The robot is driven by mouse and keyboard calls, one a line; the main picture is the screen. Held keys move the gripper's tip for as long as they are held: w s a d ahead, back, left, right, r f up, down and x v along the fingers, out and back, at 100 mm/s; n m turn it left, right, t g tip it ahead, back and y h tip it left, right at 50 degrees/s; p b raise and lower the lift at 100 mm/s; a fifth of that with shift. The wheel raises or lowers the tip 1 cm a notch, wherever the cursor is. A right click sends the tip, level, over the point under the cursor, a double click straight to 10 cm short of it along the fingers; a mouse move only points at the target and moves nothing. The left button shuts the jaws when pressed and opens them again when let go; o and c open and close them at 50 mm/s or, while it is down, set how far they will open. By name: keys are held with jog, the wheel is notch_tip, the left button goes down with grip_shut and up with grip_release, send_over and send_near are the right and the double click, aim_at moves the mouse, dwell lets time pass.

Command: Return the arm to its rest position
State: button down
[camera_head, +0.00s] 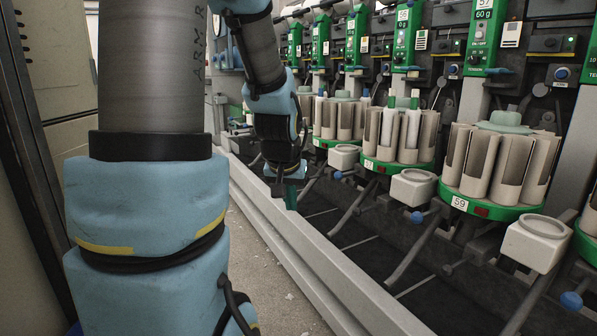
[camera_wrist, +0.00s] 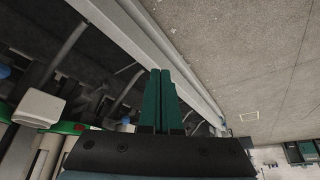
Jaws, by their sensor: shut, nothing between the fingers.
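My arm, light blue and grey, fills the left of the head view and reaches over beside the winder. My gripper (camera_head: 291,196) hangs down in front of the machine's lower rail, its green fingers pointing at the floor. In the wrist view the green fingers (camera_wrist: 160,90) lie side by side, shut with nothing between them. The gripper touches nothing that I can see.
The cone winder's round magazines (camera_head: 502,160) line the right side, with white cups (camera_head: 413,188) and blue-knobbed levers in front. A long pale rail (camera_head: 290,240) edges the machine. Cream panels (camera_head: 65,80) stand at left.

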jog(key=s+a+f+n+g+p, duration=0.1)
jog(key=s+a+g, duration=0.15)
jog(key=s, duration=0.35)
jog(key=s+a+f+g, duration=0.1)
jog(key=s+a+f, duration=0.15)
jog(key=s, duration=0.35)
notch_tip(320, 180, up, 27)
jog(key=p, duration=2.6)
jog(key=shift+w+y, duration=0.2)
jog(key=shift+y, duration=0.2)
